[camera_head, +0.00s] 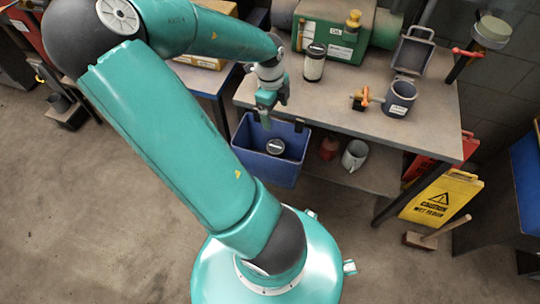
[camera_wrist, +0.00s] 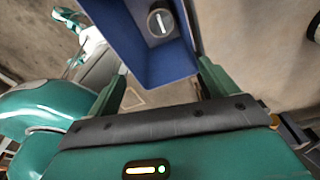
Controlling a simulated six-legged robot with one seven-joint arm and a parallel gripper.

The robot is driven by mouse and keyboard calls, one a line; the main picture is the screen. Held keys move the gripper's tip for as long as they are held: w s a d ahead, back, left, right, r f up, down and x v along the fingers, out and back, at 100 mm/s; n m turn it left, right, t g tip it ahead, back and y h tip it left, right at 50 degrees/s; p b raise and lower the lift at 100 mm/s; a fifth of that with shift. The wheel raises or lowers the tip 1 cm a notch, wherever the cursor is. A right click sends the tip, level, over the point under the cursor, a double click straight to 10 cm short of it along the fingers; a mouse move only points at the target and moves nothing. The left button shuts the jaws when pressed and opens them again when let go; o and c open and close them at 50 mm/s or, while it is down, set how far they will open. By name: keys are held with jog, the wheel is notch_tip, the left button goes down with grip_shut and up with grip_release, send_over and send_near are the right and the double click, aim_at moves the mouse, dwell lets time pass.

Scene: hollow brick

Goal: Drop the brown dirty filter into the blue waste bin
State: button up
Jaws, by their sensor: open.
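The blue waste bin (camera_head: 250,165) hangs at the front left edge of the workbench. Inside it lies a round dark-capped filter (camera_head: 275,147) with a pale mark on top; its brown side is hardly visible. The wrist view shows the same filter (camera_wrist: 160,22) inside the bin (camera_wrist: 165,70), apart from my fingers. My gripper (camera_head: 267,113) is above the bin's back rim, pointing down. In the wrist view my gripper (camera_wrist: 161,75) has its fingers wide apart with nothing between them.
A white filter with a black cap (camera_head: 314,62) stands on the workbench (camera_head: 350,100) before the green housing (camera_head: 335,32). A yellow wet floor sign (camera_head: 440,197) stands at right. Floor at left is clear.

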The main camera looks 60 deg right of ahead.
notch_tip(320, 180, up, 10)
jog(key=w, duration=0.1)
jog(key=shift+w+f, duration=0.1)
dwell(0.5)
jog(key=w+a+n+t+y, duration=0.1)
jog(key=w+a+n+y, duration=0.1)
jog(key=w+a+n, duration=0.5)
jog(key=w+a+n+t+y, duration=0.1)
jog(key=w+a+n, duration=0.3)
jog(key=a+n, duration=0.55)
jog(key=s+a+r+n+t+h, duration=0.1)
jog(key=a+r+n+t, duration=0.1)
jog(key=a+r+n, duration=0.4)
jog(key=s+a+r+n+t+h, duration=0.1)
jog(key=a+r+n+t+h, duration=0.1)
jog(key=a+r+n, duration=0.5)
jog(key=a+n+t, duration=0.1)
jog(key=a+n, duration=0.5)
jog(key=n, duration=0.1)
jog(key=shift+s+a, duration=0.25)
jog(key=shift+a, duration=0.05)
